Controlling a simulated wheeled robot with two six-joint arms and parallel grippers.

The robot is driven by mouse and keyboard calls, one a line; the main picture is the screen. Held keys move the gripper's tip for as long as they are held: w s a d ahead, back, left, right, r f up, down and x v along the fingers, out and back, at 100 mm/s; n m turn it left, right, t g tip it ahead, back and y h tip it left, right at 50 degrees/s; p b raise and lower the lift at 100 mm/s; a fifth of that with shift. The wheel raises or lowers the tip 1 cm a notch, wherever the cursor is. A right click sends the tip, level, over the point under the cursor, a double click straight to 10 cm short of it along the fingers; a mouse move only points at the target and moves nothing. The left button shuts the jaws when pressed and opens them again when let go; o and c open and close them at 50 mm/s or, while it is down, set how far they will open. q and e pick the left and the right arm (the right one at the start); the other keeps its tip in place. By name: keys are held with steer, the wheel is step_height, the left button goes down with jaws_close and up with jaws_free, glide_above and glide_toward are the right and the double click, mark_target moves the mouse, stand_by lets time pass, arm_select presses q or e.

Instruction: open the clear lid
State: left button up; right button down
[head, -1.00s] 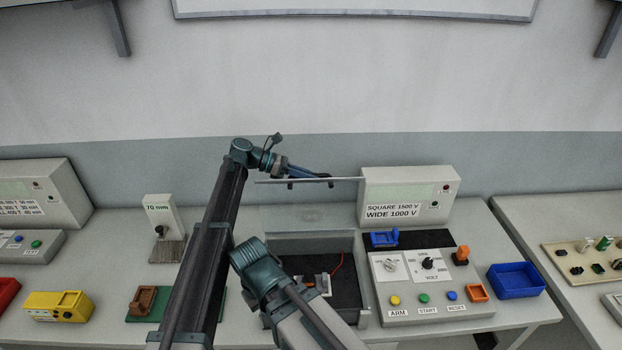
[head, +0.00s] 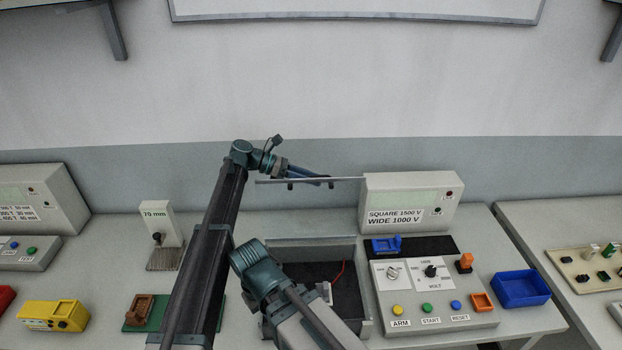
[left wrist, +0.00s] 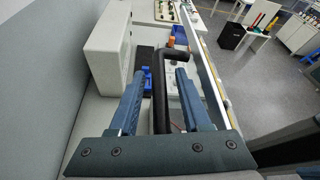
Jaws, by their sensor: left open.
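The clear lid (head: 340,180) is raised over the grey box (head: 352,243); its edge shows as a thin level line, and its see-through sheet is hard to make out. The box is open at the top, with a dark inside and a red wire. My left gripper (head: 308,180) is at that upper edge. In the left wrist view my left gripper (left wrist: 158,85) is open, with a black bar handle (left wrist: 160,100) between its two fingers and gaps on both sides. My right gripper is not in view.
Right of the box is a control panel (head: 430,310) with knobs and buttons, and behind it a grey instrument (head: 410,187). A blue tray (head: 521,290) stands at the right.

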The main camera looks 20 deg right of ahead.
arm_select(q)
steer(key=p+v, duration=0.5)
steer(key=v, duration=0.8)
steer(key=shift+a, duration=0.35)
steer(key=shift+w+r, duration=0.1)
steer(key=shift+r, duration=0.05)
